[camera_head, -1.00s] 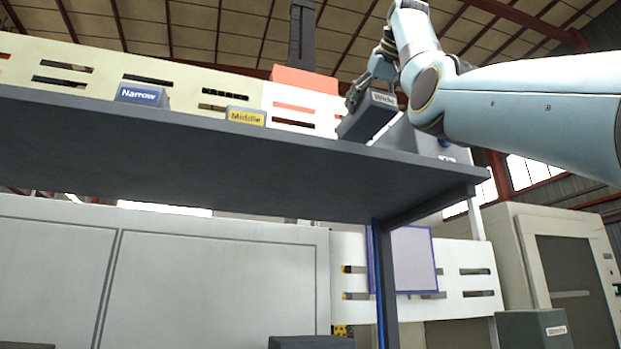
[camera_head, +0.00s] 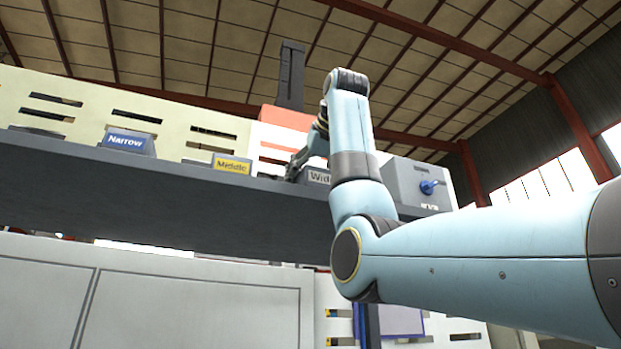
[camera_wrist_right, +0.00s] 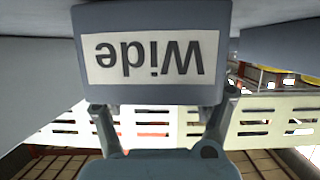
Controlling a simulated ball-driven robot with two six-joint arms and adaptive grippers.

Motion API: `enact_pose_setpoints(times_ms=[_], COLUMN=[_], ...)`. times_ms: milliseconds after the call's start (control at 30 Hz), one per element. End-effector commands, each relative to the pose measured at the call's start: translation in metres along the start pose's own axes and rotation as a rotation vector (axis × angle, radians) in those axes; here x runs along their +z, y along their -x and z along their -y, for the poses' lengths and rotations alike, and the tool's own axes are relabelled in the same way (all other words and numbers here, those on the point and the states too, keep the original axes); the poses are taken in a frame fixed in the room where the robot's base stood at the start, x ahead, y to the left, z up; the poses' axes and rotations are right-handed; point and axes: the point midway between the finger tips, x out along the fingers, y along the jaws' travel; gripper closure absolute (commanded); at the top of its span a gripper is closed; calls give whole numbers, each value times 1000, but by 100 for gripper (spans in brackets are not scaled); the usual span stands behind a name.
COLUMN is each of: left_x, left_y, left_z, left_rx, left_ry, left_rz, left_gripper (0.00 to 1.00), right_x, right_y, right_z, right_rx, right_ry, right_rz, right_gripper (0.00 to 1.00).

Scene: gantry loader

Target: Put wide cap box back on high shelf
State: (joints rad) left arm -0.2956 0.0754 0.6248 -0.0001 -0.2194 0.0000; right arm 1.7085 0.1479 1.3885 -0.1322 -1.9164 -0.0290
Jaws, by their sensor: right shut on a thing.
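The grey wide cap box (camera_head: 319,176), labelled "Wide", is at the high shelf (camera_head: 150,198), near the shelf's front edge and to the right of the Middle box. My arm hides part of it. In the right wrist view the wide cap box (camera_wrist_right: 150,93) fills the upper middle with its label upside down. My right gripper (camera_head: 297,165) is shut on the box, with a finger on each side of it in the wrist view (camera_wrist_right: 160,115). I cannot tell whether the box's base touches the shelf. My left gripper is not in view.
The blue-labelled Narrow box (camera_head: 127,143) and yellow-labelled Middle box (camera_head: 231,164) stand on the shelf to the left. A grey box with a blue knob (camera_head: 418,186) stands close on the right. A pale slotted panel (camera_head: 160,115) rises behind the shelf.

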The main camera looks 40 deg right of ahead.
Motion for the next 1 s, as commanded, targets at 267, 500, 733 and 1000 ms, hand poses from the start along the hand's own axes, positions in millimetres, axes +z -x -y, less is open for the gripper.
enact_pose_setpoints(times_ms=[267,500,733,1000], left_x=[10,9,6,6], left_y=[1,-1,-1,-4], left_z=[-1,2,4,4], left_rx=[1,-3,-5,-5], left_ry=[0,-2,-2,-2], left_rz=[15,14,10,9], left_gripper=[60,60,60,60], right_x=[2,5,5,3], right_y=[0,-2,-2,7], right_z=[-1,0,0,0], right_rx=[0,0,0,-1], right_ry=[0,0,0,0], right_rz=[-3,-1,-1,-5], right_gripper=[69,12,0,0])
